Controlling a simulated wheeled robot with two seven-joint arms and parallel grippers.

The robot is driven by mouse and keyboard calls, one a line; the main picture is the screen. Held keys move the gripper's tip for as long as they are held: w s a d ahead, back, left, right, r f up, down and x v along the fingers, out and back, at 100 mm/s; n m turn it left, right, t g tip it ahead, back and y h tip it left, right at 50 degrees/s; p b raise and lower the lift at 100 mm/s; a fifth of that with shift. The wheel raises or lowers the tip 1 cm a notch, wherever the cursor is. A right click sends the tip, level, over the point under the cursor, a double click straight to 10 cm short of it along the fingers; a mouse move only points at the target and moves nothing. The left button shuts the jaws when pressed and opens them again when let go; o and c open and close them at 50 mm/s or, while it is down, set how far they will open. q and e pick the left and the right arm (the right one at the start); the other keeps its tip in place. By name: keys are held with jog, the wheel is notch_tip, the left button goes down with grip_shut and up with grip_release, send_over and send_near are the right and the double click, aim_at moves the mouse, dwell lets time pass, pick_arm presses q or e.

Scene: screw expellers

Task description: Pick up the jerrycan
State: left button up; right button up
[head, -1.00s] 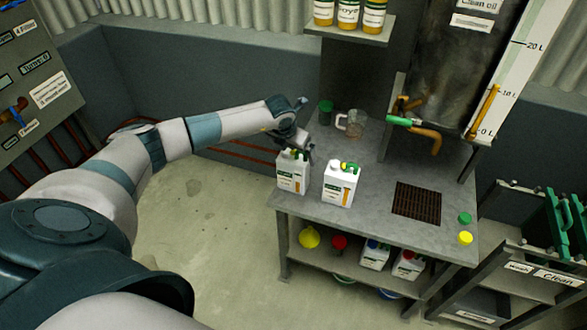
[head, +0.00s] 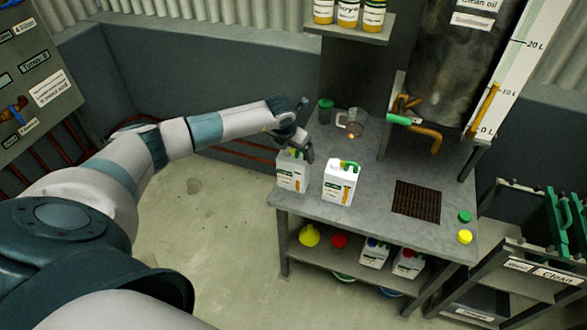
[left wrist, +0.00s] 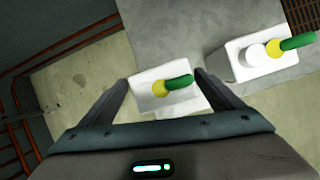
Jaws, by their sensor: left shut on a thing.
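A white jerrycan (head: 291,175) with a green and white label stands upright at the left edge of the workbench. My left gripper (head: 301,153) is at its top and shut on it. My right gripper is out of view.
The grey workbench (head: 372,205) carries a glass jug (head: 352,123), a dark green jar (head: 326,112), a drain grate (head: 417,201), and green and yellow caps. A tank with a tap stands behind. A lower shelf holds more containers. Open floor lies left of the bench.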

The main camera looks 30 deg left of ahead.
pick_arm(q)
jog(key=shift+w+r, duration=0.1)
jog(key=shift+r+b, duration=0.5)
jog(key=shift+r, duration=0.25)
notch_tip(320, 180, up, 8)
jog(key=b, duration=0.3)
jog(key=shift+r, duration=0.25)
